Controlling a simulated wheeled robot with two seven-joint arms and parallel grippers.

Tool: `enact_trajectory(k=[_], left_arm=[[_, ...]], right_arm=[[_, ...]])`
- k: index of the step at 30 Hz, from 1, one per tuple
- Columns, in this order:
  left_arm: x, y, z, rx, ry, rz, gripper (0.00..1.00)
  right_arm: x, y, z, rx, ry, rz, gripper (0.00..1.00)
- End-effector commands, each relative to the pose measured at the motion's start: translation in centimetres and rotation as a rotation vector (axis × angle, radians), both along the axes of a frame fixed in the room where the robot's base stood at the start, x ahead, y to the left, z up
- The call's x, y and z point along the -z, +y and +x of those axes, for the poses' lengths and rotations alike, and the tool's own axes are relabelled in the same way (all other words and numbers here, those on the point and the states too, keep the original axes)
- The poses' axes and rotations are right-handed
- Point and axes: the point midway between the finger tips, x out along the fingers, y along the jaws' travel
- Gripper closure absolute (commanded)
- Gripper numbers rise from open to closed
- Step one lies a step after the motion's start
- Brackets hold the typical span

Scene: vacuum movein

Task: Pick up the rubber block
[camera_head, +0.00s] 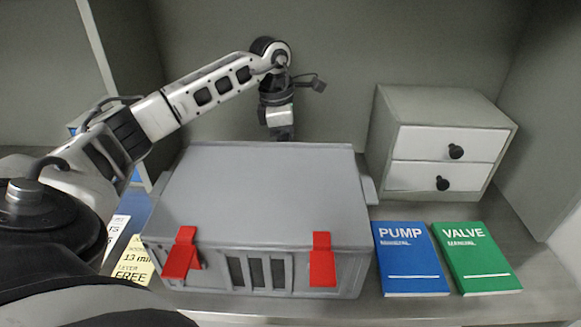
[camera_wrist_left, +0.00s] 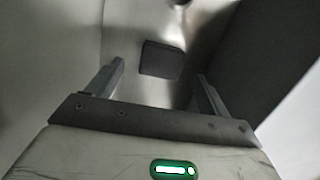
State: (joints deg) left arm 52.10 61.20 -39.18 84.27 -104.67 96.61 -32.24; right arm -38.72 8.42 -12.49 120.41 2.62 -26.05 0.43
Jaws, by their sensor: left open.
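A dark, rounded-corner block, which looks like the rubber block (camera_wrist_left: 162,59), lies on a grey surface in the left wrist view. It sits ahead of my left gripper (camera_wrist_left: 160,70), whose two fingers are spread with nothing held between them. The block appears between the finger directions, a little beyond the tips. In the head view my left gripper (camera_head: 281,131) points down behind the grey case, and its fingertips are partly hidden by the lid. The block is hidden there. My right gripper is not in view.
A large grey case (camera_head: 262,190) with red latches stands in front of my left gripper. A small drawer cabinet (camera_head: 440,142) stands right. Blue PUMP (camera_head: 410,262) and green VALVE (camera_head: 474,262) books lie at front right. Yellow and white cards (camera_head: 134,262) lie left. The back wall is close.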

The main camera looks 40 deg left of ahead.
Motion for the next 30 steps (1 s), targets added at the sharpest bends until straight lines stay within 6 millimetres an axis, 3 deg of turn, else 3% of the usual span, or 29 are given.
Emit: enact_trajectory(k=[9,19,24,25,30], left_arm=[[4.3,-0.6,0.2,0.001,0.005,-0.001,0.20],[5.0,-0.7,0.3,0.000,0.001,0.000,0.20],[5.0,-0.7,0.3,0.000,0.001,0.000,0.67],[5.0,-0.7,0.3,0.000,0.001,0.000,0.72],[4.9,-0.7,0.3,0.000,0.000,0.000,0.72]], right_arm=[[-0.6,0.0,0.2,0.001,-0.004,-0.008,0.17],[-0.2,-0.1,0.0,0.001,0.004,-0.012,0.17],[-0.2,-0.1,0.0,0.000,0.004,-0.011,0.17],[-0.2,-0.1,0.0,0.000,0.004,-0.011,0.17],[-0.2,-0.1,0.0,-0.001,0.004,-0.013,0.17]])
